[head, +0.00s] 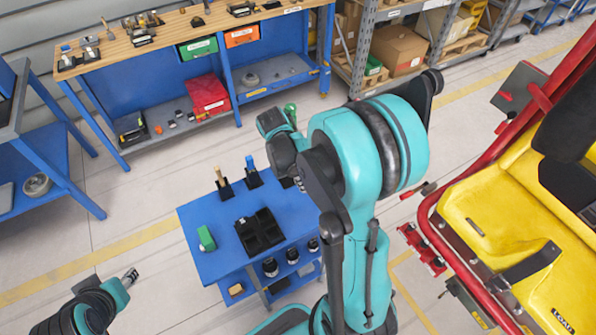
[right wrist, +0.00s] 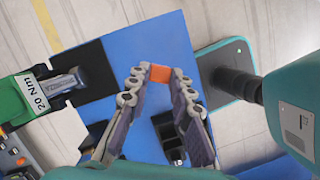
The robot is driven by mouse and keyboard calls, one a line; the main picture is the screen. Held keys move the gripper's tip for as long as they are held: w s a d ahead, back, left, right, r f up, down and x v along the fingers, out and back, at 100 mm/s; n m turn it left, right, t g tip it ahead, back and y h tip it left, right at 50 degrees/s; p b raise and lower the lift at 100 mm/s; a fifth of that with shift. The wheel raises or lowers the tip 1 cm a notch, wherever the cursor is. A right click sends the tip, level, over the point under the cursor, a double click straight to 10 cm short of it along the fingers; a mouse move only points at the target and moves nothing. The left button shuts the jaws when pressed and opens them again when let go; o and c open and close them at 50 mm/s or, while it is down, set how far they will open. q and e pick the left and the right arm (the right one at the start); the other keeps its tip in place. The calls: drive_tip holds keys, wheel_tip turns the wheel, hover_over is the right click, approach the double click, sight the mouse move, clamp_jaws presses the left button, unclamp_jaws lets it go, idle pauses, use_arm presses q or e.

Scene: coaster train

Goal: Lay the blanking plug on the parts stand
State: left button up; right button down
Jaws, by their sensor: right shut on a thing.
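The parts stand (head: 205,216) is a blue-topped stand at the centre of the head view. Its blue top also shows in the right wrist view (right wrist: 165,35). My right gripper (right wrist: 159,76) is shut on a small orange piece (right wrist: 160,73), apparently the blanking plug, held at its fingertips with the blue top behind it. The height above the top is unclear. In the head view my right arm hides these fingers and the plug. My left gripper (head: 130,277) is at lower left, away from the stand; its finger opening is too small to judge.
On the stand are a black tray (head: 260,231), a green block (head: 206,238) and upright tools in black holders. A green "20 Nm" tool (right wrist: 30,95) lies left of my right fingers. A workbench (head: 165,40) stands behind; a yellow coaster car (head: 500,210) is at right.

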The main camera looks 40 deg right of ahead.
idle(0.3)
drive_tip(key=shift+r, duration=0.1)
wheel_tip(320, 180, down, 9)
drive_tip(key=b, duration=0.8)
drive_tip(key=shift+w, duration=0.1)
drive_tip(key=shift+f+b, duration=0.35)
drive_tip(key=shift+f, duration=0.1)
drive_tip(key=c, duration=1.3)
unclamp_jaws()
drive_tip(key=shift+r, duration=0.1)
drive_tip(key=v, duration=1.1)
drive_tip(key=shift+w+a+r, duration=0.1)
drive_tip(key=shift+w+r, duration=0.05)
drive_tip(key=shift+r, duration=0.25)
